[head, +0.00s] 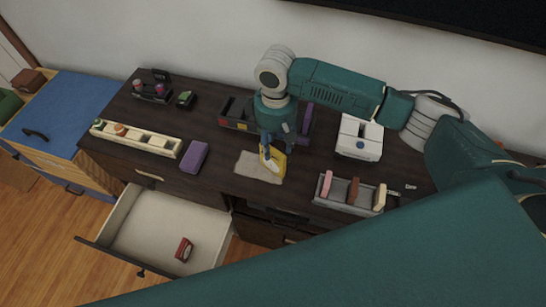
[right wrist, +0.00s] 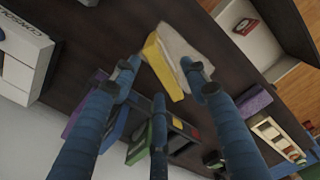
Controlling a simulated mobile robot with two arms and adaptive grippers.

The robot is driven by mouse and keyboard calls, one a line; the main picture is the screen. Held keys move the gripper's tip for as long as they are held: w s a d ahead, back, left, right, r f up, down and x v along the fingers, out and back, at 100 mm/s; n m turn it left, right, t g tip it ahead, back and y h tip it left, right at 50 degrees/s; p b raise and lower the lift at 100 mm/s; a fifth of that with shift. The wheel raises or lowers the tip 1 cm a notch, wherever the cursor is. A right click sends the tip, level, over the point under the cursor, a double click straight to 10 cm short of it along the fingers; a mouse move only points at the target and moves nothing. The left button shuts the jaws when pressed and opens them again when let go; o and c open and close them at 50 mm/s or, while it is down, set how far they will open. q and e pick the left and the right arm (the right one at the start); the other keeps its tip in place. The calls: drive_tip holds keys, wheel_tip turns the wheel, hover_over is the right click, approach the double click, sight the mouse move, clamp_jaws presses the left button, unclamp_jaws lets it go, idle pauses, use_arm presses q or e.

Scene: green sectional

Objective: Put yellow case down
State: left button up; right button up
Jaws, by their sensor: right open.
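The yellow case (head: 279,162) sits at the beige mat (head: 252,169) on the dark dresser top, partly hidden behind my fingers in the head view. In the right wrist view the yellow case (right wrist: 163,66) shows as a slim block overlapping the edge of the mat (right wrist: 180,43). My right gripper (head: 268,150) is directly above and beside the case, pointing down. Its blue fingers (right wrist: 160,82) are spread apart around the case, and I cannot tell whether any of them touches it. My left gripper is not in view.
A purple box (head: 194,157) and a cream compartment tray (head: 134,142) lie to the left. A grey rack (head: 334,204) and a white device (head: 358,138) stand to the right. Below, an open drawer (head: 140,239) holds a red item (head: 184,249).

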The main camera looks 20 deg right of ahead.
sight(274, 156)
drive_tip(key=shift+f, duration=0.85)
drive_tip(key=f, duration=0.1)
drive_tip(key=f+p, duration=0.1)
drive_tip(key=f, duration=0.2)
drive_tip(key=shift+w+a+f, duration=0.1)
drive_tip(key=shift+w+f, duration=0.05)
drive_tip(key=shift+w, duration=0.15)
drive_tip(key=shift+f, duration=0.55)
clamp_jaws()
